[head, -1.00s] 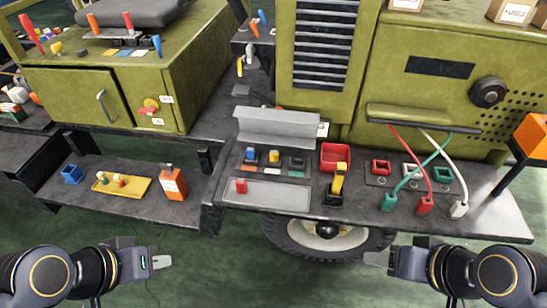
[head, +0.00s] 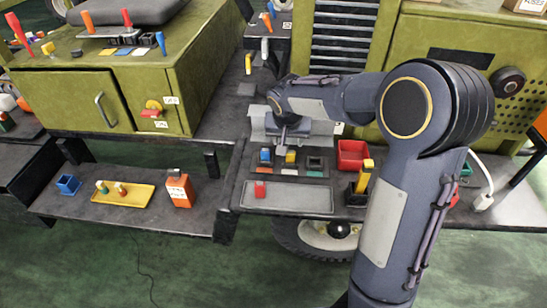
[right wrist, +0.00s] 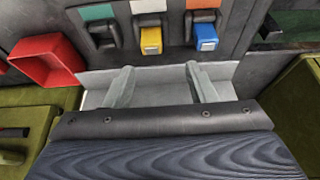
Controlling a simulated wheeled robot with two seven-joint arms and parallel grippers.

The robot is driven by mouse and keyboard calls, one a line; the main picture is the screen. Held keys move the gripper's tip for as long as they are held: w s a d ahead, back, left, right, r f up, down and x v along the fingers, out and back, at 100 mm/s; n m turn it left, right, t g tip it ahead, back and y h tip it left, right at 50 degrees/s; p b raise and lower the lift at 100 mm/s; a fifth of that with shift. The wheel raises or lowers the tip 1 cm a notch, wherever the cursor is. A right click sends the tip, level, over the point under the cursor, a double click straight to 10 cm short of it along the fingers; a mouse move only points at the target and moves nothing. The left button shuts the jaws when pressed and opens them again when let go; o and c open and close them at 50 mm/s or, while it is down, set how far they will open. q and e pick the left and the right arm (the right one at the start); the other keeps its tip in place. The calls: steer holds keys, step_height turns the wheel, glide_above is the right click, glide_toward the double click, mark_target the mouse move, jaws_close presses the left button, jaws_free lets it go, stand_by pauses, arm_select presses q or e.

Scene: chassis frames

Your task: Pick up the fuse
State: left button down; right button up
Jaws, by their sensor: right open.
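Several fuse sockets stand in a row on the dark bench. A blue fuse (head: 265,155) sits in the left socket and a yellow fuse (head: 290,157) beside it; the right socket (head: 315,163) looks empty. A red fuse (head: 260,190) stands on the grey tray (head: 305,200) in front. My right gripper (head: 284,138) is open and empty behind the blue and yellow fuses, over the grey metal cover (head: 325,140). In the right wrist view its two fingers (right wrist: 160,72) point towards the yellow fuse (right wrist: 151,40) and the blue fuse (right wrist: 206,37), touching neither. My left gripper is out of view.
A red bin (head: 352,155) and a yellow-handled tool in a black holder (head: 363,178) stand right of the sockets. A white plug (head: 483,201) lies further right. A lower shelf at left holds a yellow tray (head: 122,193) and an orange box (head: 179,188).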

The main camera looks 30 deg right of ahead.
mark_target(291, 151)
steer(key=x, duration=0.4)
steer(key=s+x, duration=0.1)
steer(key=x, duration=0.2)
steer(key=shift+d+f, duration=0.2)
steer(key=shift+d, duration=0.1)
steer(key=shift+c, duration=0.4)
steer(key=c, duration=1)
